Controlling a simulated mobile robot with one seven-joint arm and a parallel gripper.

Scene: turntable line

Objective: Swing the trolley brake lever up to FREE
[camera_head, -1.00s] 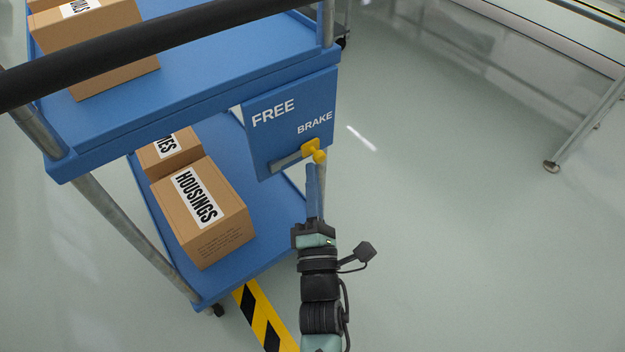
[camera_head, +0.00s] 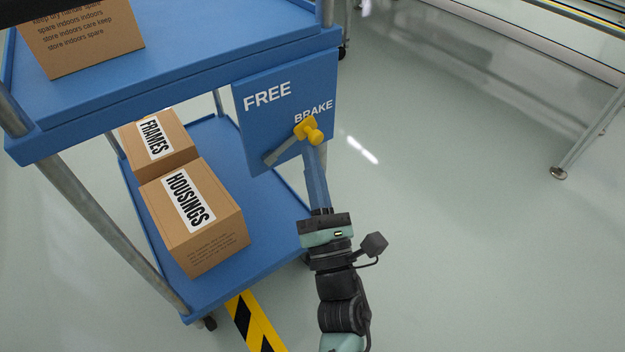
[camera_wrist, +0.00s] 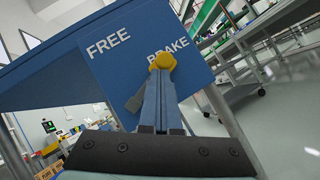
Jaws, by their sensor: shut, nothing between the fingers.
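The blue brake plate (camera_head: 262,125) on the trolley's side carries the words FREE at upper left and BRAKE at right. The lever (camera_head: 283,150) is a grey bar with a yellow knob (camera_head: 311,130) at its end. It slants up to the right, with the knob just below the word BRAKE. My gripper (camera_head: 314,148) is shut and empty, its blue fingers directly under the knob and seeming to touch it from below. In the wrist view the fingertips (camera_wrist: 160,74) meet the underside of the knob (camera_wrist: 163,61), and the fingers hide part of the lever.
The blue trolley's lower shelf (camera_head: 265,205) holds cartons marked HOUSINGS (camera_head: 195,215) and FRAMES (camera_head: 158,145). Another carton (camera_head: 85,40) stands on the top shelf. Yellow-black floor tape (camera_head: 255,325) lies below. Floor to the right is open, up to a line frame's leg (camera_head: 585,145).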

